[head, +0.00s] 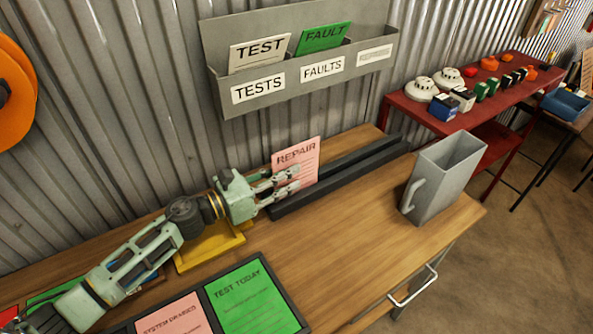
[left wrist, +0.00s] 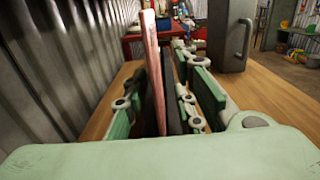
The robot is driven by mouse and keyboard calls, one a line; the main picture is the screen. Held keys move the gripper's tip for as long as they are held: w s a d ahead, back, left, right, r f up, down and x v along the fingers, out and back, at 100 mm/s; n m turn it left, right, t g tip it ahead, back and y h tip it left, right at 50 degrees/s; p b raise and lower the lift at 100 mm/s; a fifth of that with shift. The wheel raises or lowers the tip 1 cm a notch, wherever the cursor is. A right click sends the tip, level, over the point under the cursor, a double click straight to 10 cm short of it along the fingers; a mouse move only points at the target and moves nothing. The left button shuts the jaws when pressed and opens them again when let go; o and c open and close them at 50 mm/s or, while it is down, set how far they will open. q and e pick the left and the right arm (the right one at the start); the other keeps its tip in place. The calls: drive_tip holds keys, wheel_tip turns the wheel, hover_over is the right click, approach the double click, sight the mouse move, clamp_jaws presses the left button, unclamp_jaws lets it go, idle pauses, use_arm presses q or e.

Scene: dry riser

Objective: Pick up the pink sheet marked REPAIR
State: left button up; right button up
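The pink sheet marked REPAIR (head: 297,157) stands upright in a dark slotted rail (head: 350,172) on the wooden bench. In the left wrist view the pink sheet (left wrist: 153,70) shows nearly edge-on between my left gripper's fingers. My left gripper (head: 288,179) is at the sheet's left edge, low down. Its fingers are apart, with a gap visible between the sheet and the right-hand finger (left wrist: 190,105). The sheet's lower part is partly hidden by the fingers. My right gripper is not in view.
A grey wall rack (head: 300,88) holds a white TEST card (head: 258,53) and a green FAULT card (head: 323,38); its right pocket looks empty. A grey jug (head: 445,175) stands right of the rail. A tray (head: 296,312) with pink and green sheets lies in front.

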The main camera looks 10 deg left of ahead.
use_arm(q)
drive_tip(key=x, duration=0.2)
drive_tip(key=p+x, duration=0.1)
drive_tip(key=shift+w+d+r, duration=0.15)
drive_tip(key=shift+w+r, duration=0.1)
drive_tip(key=shift+w, duration=0.15)
drive_tip(key=shift+c, duration=0.5)
clamp_jaws()
